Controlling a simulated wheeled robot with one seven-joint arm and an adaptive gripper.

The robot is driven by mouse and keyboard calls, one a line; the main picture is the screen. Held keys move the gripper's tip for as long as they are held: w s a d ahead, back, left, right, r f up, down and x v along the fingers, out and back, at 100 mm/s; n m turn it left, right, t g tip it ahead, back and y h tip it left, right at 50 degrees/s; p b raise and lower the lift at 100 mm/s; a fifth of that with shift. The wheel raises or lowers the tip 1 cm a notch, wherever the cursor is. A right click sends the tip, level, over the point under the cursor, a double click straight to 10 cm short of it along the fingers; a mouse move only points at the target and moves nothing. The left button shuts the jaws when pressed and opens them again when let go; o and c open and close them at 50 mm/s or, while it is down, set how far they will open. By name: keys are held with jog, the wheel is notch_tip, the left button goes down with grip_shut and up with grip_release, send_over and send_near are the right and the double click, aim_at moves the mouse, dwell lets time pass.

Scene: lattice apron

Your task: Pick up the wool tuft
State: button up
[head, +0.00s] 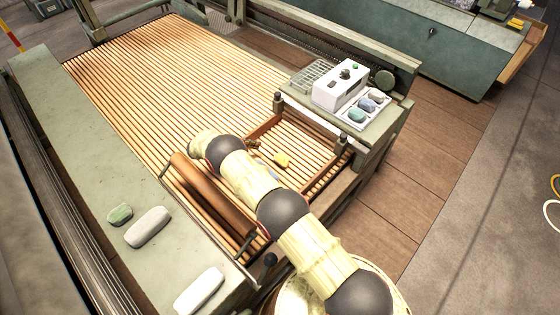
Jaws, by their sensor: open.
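A green tuft (120,214) lies on the grey-green side rail at the left. Several grey, blue and pinkish tufts (357,115) sit in a white tray on the right-hand ledge. Which of these the task means, I cannot tell from colour. My arm reaches from the lower right up over the slats, its far end left of the yellow tuft. My gripper is hidden behind my arm's links.
The slatted lattice apron (180,75) is mostly clear. A brown roller (212,195) lies left of my arm. Two pale blocks, one beside the green tuft (148,227) and one nearer (199,291), rest on the left rail. A white control box (340,86) stands on the right ledge.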

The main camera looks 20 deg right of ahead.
aim_at(278, 158)
jog(key=b+x, duration=0.3)
jog(key=x, duration=0.9)
jog(key=shift+s+f, duration=0.1)
jog(key=shift+c, duration=1.2)
jog(key=c, duration=0.6)
